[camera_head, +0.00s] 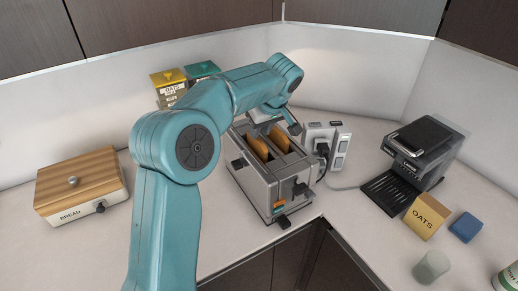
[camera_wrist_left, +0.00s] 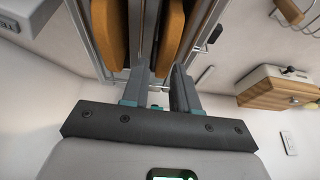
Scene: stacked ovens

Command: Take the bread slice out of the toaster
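The silver toaster (camera_head: 258,187) stands on the counter in the middle of the head view. Two golden-brown bread slices show in its slots: a left one (camera_head: 257,147) and a right one (camera_head: 279,141). In the left wrist view, the slices (camera_wrist_left: 110,32) and (camera_wrist_left: 169,38) stand on edge in the toaster's slots. My left gripper (camera_head: 272,127) is above the far end of the toaster. In the wrist view its two fingers (camera_wrist_left: 159,72) are apart, with the right-hand slice just beyond the gap between the tips. Contact is not clear. My right gripper is out of view.
A wooden-lidded bread box (camera_head: 82,188) stands at left. Yellow (camera_head: 169,84) and teal-lidded (camera_head: 202,69) canisters stand behind my arm. A socket block (camera_head: 325,145) is right of the toaster, then a coffee machine (camera_head: 421,151), oats box (camera_head: 425,217) and blue block (camera_head: 465,227).

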